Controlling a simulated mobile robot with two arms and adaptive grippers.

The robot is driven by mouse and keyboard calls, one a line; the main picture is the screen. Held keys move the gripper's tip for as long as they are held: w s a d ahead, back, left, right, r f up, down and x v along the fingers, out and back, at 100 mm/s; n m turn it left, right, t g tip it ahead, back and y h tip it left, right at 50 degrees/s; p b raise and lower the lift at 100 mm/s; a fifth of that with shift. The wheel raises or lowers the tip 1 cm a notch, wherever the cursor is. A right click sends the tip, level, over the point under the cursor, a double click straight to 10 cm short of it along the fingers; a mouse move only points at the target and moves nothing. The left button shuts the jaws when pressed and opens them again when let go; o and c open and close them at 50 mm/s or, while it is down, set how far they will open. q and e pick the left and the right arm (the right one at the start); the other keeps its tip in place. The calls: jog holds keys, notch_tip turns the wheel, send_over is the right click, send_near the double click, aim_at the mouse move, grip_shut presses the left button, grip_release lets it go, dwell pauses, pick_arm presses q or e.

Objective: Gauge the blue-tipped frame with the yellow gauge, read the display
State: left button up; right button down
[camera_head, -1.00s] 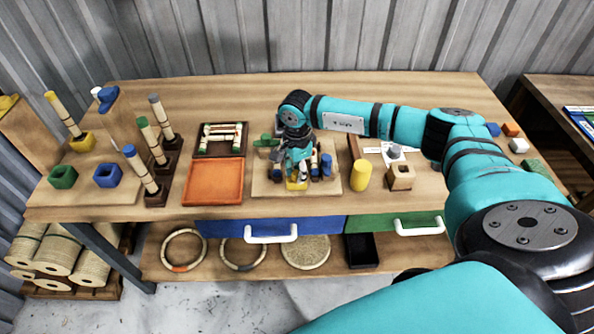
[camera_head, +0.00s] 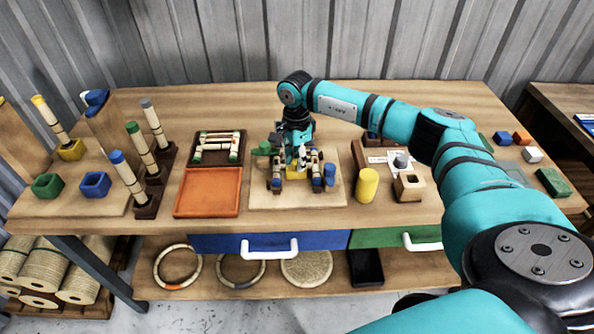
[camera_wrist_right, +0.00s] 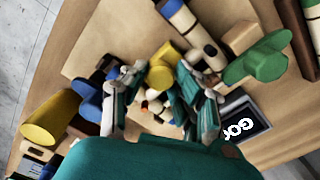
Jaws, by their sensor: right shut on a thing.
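The blue-tipped rattan frame (camera_head: 316,170) stands on a pale board in the middle of the bench, with its blue ends toward me. My right gripper (camera_head: 297,157) is over the frame, pointing down, shut on the yellow gauge (camera_head: 296,173). The gauge's yellow part (camera_wrist_right: 160,74) shows between the fingers in the right wrist view, where pale frame pieces lie behind it. The contact between gauge and frame is hidden. In that view a dark display (camera_wrist_right: 245,117) carries white letters that look like "GO", partly covered by my gripper. My left gripper is not in view.
A blue cylinder (camera_head: 330,175) and a green piece (camera_head: 262,149) stand close beside the frame. A yellow cylinder (camera_head: 367,185) and a wooden block (camera_head: 409,187) are to the right. An orange tray (camera_head: 208,193) and upright rattan poles stand left. The bench's back strip is clear.

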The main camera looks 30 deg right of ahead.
aim_at(296, 162)
jog(key=shift+r, duration=0.1)
jog(key=c, duration=1)
grip_release()
notch_tip(296, 162, up, 12)
